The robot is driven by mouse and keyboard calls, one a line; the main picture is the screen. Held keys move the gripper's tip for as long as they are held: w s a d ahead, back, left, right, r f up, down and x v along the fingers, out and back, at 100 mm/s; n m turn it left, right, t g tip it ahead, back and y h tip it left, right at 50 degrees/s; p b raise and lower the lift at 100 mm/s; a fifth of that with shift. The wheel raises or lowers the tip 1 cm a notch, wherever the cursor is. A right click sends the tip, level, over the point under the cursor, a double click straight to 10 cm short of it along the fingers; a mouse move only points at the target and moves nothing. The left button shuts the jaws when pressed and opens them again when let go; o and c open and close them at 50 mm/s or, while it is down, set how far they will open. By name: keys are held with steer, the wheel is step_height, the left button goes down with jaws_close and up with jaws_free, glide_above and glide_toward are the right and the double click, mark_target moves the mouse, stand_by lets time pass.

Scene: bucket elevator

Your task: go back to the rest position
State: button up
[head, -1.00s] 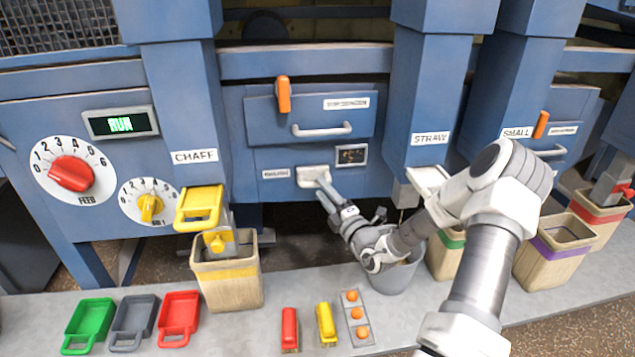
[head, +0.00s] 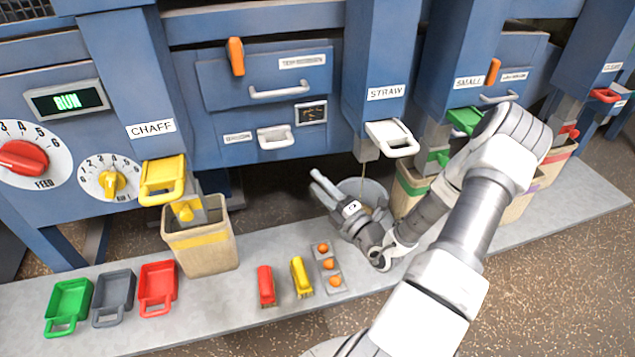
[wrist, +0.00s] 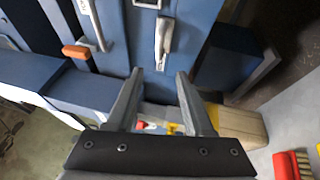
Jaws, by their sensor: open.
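My gripper (head: 318,187) is in the middle of the head view, in front of the machine and above the shelf. Its jaws are apart with nothing between them, as the wrist view (wrist: 158,85) also shows. The white handle below the upper drawer (head: 275,138) is up and left of my gripper, apart from it; it also shows in the wrist view (wrist: 164,35). My arm reaches in from the lower right. A grey bucket (head: 372,190) stands behind my wrist and is partly hidden by it.
A shelf (head: 260,325) holds a yellow-banded bin (head: 205,250), green, grey and red scoops (head: 157,288), red and yellow brushes (head: 266,286) and a tray of orange balls (head: 330,270). Spout slides, yellow (head: 163,180) and white (head: 392,138), jut out. Open floor lies in front.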

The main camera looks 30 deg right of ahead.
steer(key=a+r+n+g+y, duration=0.4)
steer(key=a+n+y, duration=0.1)
steer(key=a+n, duration=0.25)
steer(key=a+r+n+g+y, duration=0.3)
steer(key=a+n+y, duration=0.2)
steer(key=a+n, duration=0.3)
steer(key=s+a+r+n+g+h, duration=0.25)
steer(key=s+a+n+g, duration=0.3)
steer(key=n, duration=0.55)
steer(key=s+a+r+n+g+h, duration=0.2)
steer(key=s+a+r+n+g, duration=0.3)
steer(key=n, duration=0.7)
steer(key=s+d+r+n+t+h, duration=0.5)
steer(key=s+r+n+h, duration=0.4)
steer(key=n, duration=0.5)
step_height(320, 180, up, 16)
steer(key=g+y+p, duration=0.1)
steer(key=p, duration=1.6)
steer(key=shift+s+d+p, duration=0.3)
steer(key=shift+s+p, duration=0.05)
steer(key=shift+s, duration=0.05)
